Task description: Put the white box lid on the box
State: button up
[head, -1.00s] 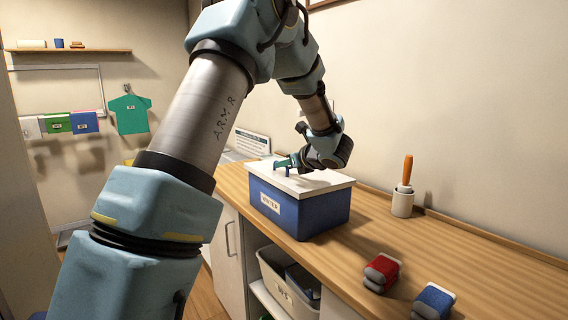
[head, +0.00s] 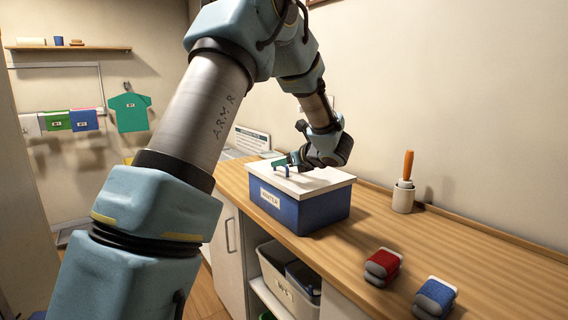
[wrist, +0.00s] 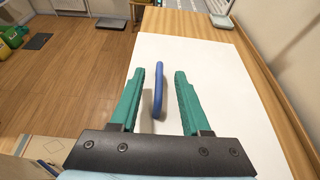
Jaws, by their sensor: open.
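The white lid (head: 316,183) lies flat on top of the blue box (head: 311,209), covering it, on the wooden counter. In the wrist view the lid (wrist: 215,70) fills the middle, with a blue upright handle (wrist: 159,85) standing on it. My gripper (head: 281,167) is just above the lid's left part. In the wrist view its two green fingers (wrist: 158,76) are open, one on each side of the handle, with gaps showing on both sides. The box's far sides are hidden.
A brush in a white holder (head: 403,196) stands right of the box by the wall. A red bundle (head: 382,266) and a blue bundle (head: 435,297) lie at the counter's front. A bin (head: 289,284) sits on the shelf below. The counter right of the box is mostly clear.

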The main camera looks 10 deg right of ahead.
jog(key=shift+s, duration=0.1)
jog(key=b+v, duration=0.3)
jog(key=v, duration=0.7)
jog(key=shift+s+d+r+b, duration=0.15)
jog(key=shift+s+r+b, duration=0.05)
jog(key=shift+b, duration=0.1)
jog(key=shift+s, duration=0.1)
